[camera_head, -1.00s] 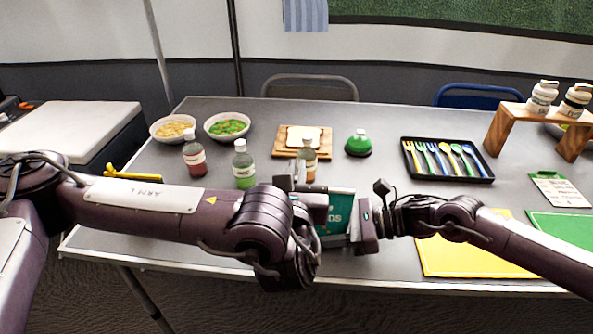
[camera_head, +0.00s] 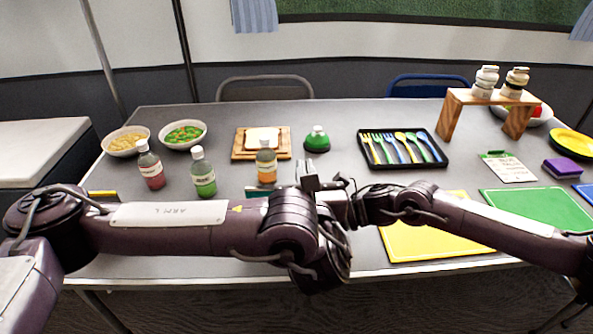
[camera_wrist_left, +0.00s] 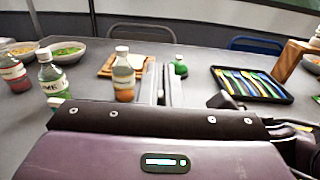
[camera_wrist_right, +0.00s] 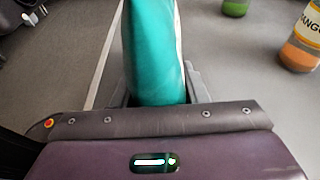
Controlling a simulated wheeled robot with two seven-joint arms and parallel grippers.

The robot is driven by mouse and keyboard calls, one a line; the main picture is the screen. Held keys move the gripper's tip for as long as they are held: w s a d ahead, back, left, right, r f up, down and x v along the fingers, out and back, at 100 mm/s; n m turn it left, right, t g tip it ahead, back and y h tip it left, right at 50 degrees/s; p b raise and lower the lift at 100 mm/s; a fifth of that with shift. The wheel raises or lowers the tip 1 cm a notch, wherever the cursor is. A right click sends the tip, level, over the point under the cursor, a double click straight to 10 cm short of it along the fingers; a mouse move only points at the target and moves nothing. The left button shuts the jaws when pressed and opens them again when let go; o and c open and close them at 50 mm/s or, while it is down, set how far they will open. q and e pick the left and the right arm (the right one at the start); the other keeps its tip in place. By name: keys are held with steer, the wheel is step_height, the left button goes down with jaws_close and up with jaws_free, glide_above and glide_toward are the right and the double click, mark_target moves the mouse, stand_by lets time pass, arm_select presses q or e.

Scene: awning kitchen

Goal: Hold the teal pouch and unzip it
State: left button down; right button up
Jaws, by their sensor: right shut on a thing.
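The teal pouch (camera_wrist_right: 153,50) fills the top middle of the right wrist view, seen nearly edge-on between the fingers of my right gripper (camera_wrist_right: 158,92), which is shut on it. In the head view only a thin teal strip of the pouch (camera_head: 256,190) shows behind my left arm; the rest and its zip are hidden. My left gripper (camera_head: 308,176) is in front of the table's middle, close to my right gripper. In the left wrist view the fingers of my left gripper (camera_wrist_left: 164,84) stand close together, with no pouch visible between them.
Red, green and orange bottles (camera_head: 204,174) stand left of and behind the grippers. Behind are two bowls (camera_head: 184,134), a bread board (camera_head: 241,146), a green-topped item (camera_head: 316,139) and a cutlery tray (camera_head: 376,161). Yellow (camera_head: 430,240) and green mats lie front right.

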steer(key=shift+s+a, duration=0.1)
steer(key=shift+s, duration=0.05)
arm_select(q)
steer(key=c, duration=1.6)
jaws_free()
arm_select(e)
steer(key=shift+f, duration=0.1)
arm_select(q)
steer(key=s, duration=0.7)
steer(key=shift+s+d, duration=0.1)
steer(key=shift+s, duration=0.1)
step_height(320, 180, up, 10)
steer(key=shift+f, duration=0.1)
arm_select(e)
steer(key=o, duration=1)
steer(key=shift+c, duration=0.2)
